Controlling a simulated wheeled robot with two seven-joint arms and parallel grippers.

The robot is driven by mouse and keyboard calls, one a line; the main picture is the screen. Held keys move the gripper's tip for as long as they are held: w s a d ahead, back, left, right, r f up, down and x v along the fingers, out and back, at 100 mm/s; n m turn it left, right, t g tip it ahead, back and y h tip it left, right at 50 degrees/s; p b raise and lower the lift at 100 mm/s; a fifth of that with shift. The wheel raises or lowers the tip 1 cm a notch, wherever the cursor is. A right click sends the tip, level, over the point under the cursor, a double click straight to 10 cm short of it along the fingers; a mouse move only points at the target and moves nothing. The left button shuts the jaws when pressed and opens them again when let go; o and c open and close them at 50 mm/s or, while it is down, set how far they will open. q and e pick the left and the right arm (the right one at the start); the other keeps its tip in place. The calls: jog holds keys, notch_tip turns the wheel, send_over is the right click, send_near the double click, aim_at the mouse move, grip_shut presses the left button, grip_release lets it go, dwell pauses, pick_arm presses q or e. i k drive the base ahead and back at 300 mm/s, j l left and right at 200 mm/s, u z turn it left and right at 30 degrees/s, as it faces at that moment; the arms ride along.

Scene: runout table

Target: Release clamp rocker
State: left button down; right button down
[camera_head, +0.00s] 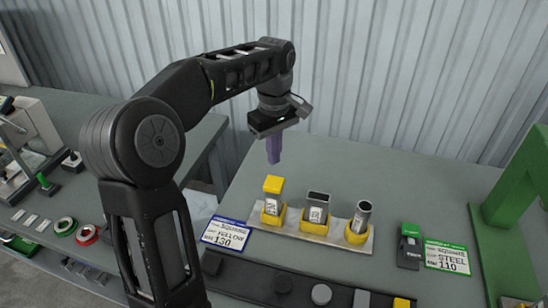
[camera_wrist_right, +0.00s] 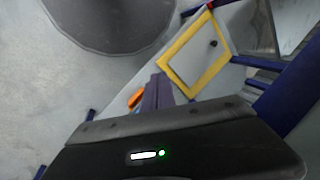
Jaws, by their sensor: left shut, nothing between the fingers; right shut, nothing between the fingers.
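My left gripper (camera_head: 273,150) hangs above the back of the grey table, its purple fingers pointing down and closed together. It is empty and clear of the sample rack below. A small black and green block (camera_head: 410,246) stands on the table right of the rack; I cannot tell whether it is the clamp rocker, and no other part shows clearly as one. My right gripper (camera_wrist_right: 158,92) shows only in the right wrist view, its purple fingers shut and empty, away from the table items.
The rack (camera_head: 332,238) holds a yellow-topped post and two metal tube pieces in yellow sockets. Blue (camera_head: 226,235) and green (camera_head: 446,257) labels flank it. A green frame (camera_head: 515,190) stands at right. The right wrist view shows a yellow-bordered panel (camera_wrist_right: 222,68) and blue bars (camera_wrist_right: 290,80).

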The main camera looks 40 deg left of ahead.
aim_at(411, 251)
jog(key=k+l, duration=0.25)
jog(key=k, duration=0.2)
jog(key=k+l, duration=0.25)
jog(key=k, duration=0.2)
